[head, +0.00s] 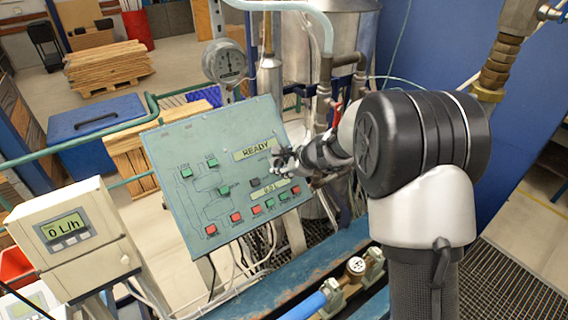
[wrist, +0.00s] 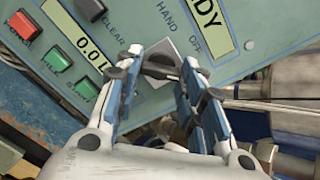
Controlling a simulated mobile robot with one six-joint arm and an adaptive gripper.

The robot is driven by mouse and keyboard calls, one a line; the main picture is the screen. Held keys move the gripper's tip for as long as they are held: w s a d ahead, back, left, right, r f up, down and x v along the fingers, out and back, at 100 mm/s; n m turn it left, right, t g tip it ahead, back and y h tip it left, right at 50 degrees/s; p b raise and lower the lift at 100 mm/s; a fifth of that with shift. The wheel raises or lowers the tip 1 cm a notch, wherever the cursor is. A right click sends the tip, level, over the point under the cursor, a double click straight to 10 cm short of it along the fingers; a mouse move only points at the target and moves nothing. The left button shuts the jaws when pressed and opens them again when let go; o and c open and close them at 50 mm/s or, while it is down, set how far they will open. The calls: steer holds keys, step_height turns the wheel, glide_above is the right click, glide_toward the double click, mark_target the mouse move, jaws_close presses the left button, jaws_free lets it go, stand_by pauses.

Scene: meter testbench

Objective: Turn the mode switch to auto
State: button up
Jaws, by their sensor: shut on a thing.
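The mode switch (wrist: 160,66) is a dark knob on a light square plate on the green control panel (head: 165,160). In the wrist view the labels HAND and OFF show beside it; no AUTO label is visible. My gripper (wrist: 162,62) has its two fingers on either side of the knob, shut on it. The fingers partly hide the knob, so which position it points to cannot be told. In the head view my gripper (head: 283,158) is at the panel's right side and covers the switch.
The panel carries a READY display (head: 258,149), a smaller display (head: 269,189), and red and green buttons near my gripper. Pipes and a metal tank (head: 300,45) stand behind. A flow meter box (head: 72,235) reading 0 L/h is at the left.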

steer(key=shift+c, duration=0.2)
steer(key=o, duration=1.1)
steer(key=v, duration=1.2)
